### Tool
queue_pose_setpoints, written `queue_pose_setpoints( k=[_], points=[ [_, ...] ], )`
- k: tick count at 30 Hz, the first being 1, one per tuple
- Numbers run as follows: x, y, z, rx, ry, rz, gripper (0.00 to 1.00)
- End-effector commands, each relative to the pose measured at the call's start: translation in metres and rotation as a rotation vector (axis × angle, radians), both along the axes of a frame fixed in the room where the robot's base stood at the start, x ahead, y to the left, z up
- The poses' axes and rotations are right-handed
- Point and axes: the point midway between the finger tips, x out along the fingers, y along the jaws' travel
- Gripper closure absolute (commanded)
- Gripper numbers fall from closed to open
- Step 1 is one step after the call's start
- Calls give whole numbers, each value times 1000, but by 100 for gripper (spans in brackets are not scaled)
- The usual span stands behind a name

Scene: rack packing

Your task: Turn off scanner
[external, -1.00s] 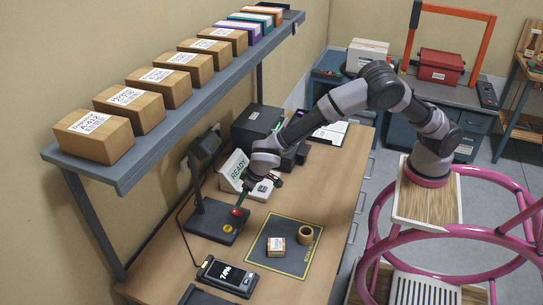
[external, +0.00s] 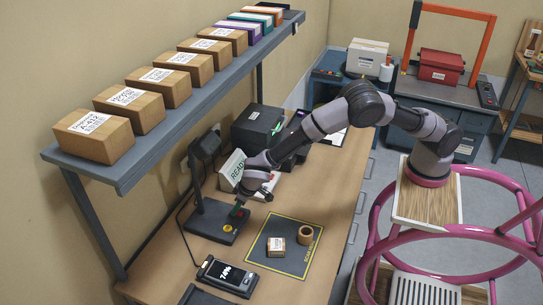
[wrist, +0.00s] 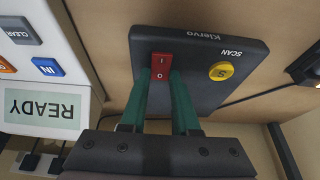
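The scanner is a black stand whose flat base (external: 213,222) sits on the bench, with its head (external: 205,145) on a post above. In the wrist view the base (wrist: 205,95) carries a red rocker switch (wrist: 161,61) marked I and O and a round yellow SCAN button (wrist: 221,71). My gripper (wrist: 164,78) has green fingers with a narrow gap between them. The tips are at the O end of the switch, one on each side in the picture; contact cannot be told. Nothing is held. In the external view my gripper (external: 238,207) hides most of the switch.
A white device with a READY display (wrist: 43,108) stands close beside the scanner. A dark mat (external: 270,262) holds a small box (external: 276,247) and a tape roll (external: 306,235). A handheld unit reading 74% (external: 226,276) lies in front. The shelf (external: 150,158) of boxes overhangs.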

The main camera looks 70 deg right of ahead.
Motion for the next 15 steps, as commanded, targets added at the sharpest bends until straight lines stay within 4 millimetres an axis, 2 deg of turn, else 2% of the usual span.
queue_pose_setpoints(
  k=[8,15],
  points=[
    [2,0,0,0,32,-3,100],
    [7,0,-2,1,182,-4,100]
  ],
)
